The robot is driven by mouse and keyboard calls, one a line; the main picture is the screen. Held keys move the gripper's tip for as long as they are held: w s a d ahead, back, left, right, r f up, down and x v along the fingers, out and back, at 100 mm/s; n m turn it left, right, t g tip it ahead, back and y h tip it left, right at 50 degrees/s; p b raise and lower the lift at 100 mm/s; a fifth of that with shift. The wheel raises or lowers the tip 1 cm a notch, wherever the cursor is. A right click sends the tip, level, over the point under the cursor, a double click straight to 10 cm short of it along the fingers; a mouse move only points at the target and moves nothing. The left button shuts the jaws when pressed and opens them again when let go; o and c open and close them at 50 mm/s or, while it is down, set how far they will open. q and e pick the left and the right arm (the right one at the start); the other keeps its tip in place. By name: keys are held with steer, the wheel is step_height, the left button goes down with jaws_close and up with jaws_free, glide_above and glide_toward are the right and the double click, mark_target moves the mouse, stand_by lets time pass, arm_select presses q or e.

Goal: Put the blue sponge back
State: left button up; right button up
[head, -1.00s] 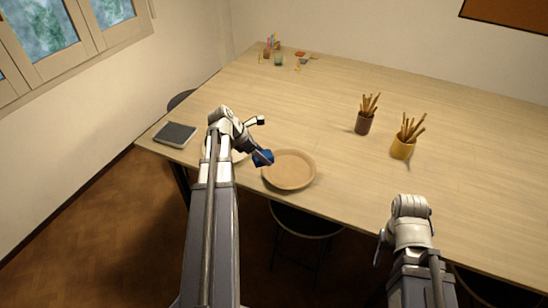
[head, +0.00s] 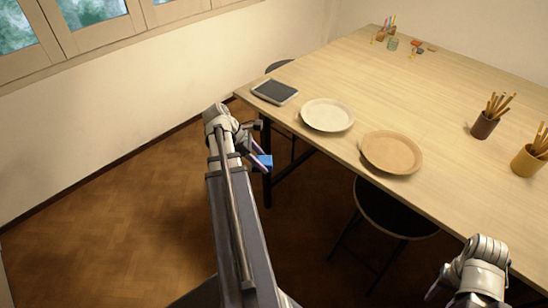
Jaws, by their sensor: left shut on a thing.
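The blue sponge (head: 265,162) is held in my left gripper (head: 259,158), which is shut on it. The gripper and sponge are in the air over the floor, left of the table's near edge and apart from the table. A pale cream plate (head: 327,115) and a tan plate (head: 391,152) lie on the table (head: 430,95) near that edge, both empty. My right gripper (head: 440,291) is at the bottom right, mostly hidden behind its wrist. I cannot tell whether it is open or shut.
A dark tablet-like slab (head: 275,91) lies at the table's left corner. Brown (head: 484,125) and yellow (head: 528,160) cups with sticks stand at right. Small items sit at the far end. A stool (head: 395,208) is tucked under the near edge. Floor at left is clear.

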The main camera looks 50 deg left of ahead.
step_height(320, 180, down, 29)
steer(key=b, duration=2.6)
steer(key=shift+b, duration=0.3)
